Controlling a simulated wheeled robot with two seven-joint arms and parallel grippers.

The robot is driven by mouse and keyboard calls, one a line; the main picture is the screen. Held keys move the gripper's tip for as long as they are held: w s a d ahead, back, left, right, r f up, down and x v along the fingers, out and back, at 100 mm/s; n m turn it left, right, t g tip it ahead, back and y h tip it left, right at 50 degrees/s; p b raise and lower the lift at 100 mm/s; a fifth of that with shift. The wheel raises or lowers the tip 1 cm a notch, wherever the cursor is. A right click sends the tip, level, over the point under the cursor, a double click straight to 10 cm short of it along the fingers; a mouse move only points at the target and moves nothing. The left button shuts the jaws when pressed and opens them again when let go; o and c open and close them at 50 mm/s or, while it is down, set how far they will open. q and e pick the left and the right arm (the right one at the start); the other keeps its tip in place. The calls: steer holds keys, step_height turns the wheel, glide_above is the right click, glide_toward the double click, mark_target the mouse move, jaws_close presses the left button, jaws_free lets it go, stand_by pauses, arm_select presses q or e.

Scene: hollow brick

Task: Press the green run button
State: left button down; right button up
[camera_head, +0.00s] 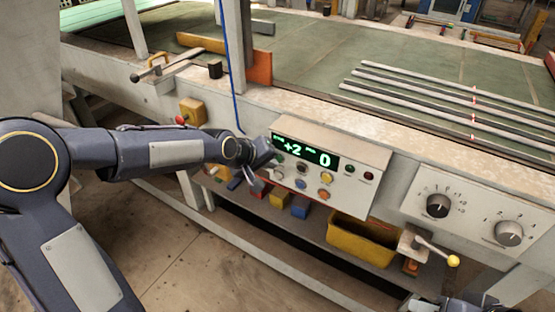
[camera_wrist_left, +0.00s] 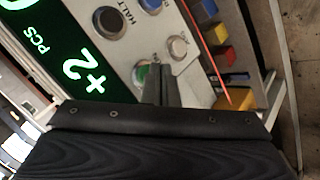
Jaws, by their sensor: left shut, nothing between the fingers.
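The green button (camera_wrist_left: 141,74) sits on the control panel (camera_head: 350,190), beside the black button marked HALT (camera_wrist_left: 104,19). In the left wrist view the green button is partly hidden by my fingers. My left gripper (camera_head: 262,172) is shut and empty at the panel's left edge; its fingertips also show in the left wrist view (camera_wrist_left: 160,76), right next to the green button. I cannot tell whether they touch it. The panel's display (camera_head: 304,151) reads +2 and 0 in green. Part of my right arm shows at the bottom right; its jaws are not clear.
White (camera_wrist_left: 177,47) and blue (camera_wrist_left: 151,5) buttons lie close to the green one. Below are a yellow bin (camera_head: 362,242) and a yellow-tipped lever (camera_head: 453,260). A blue cable (camera_head: 231,80) hangs above my left gripper.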

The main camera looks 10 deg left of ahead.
arm_select(q)
steer(key=shift+w+d, duration=0.1)
steer(key=shift+w, duration=0.25)
stand_by(0.7)
steer(key=shift+s, duration=0.1)
steer(key=shift+s+a+b, duration=0.25)
steer(key=shift+s+b, duration=0.05)
steer(key=shift+s, duration=0.35)
steer(key=shift+s, duration=0.1)
steer(key=s, duration=0.1)
steer(key=s+a, duration=0.1)
steer(key=s, duration=0.1)
steer(key=s+b, duration=0.1)
steer(key=shift+s+a, duration=0.25)
steer(key=shift+a, duration=0.1)
stand_by(0.8)
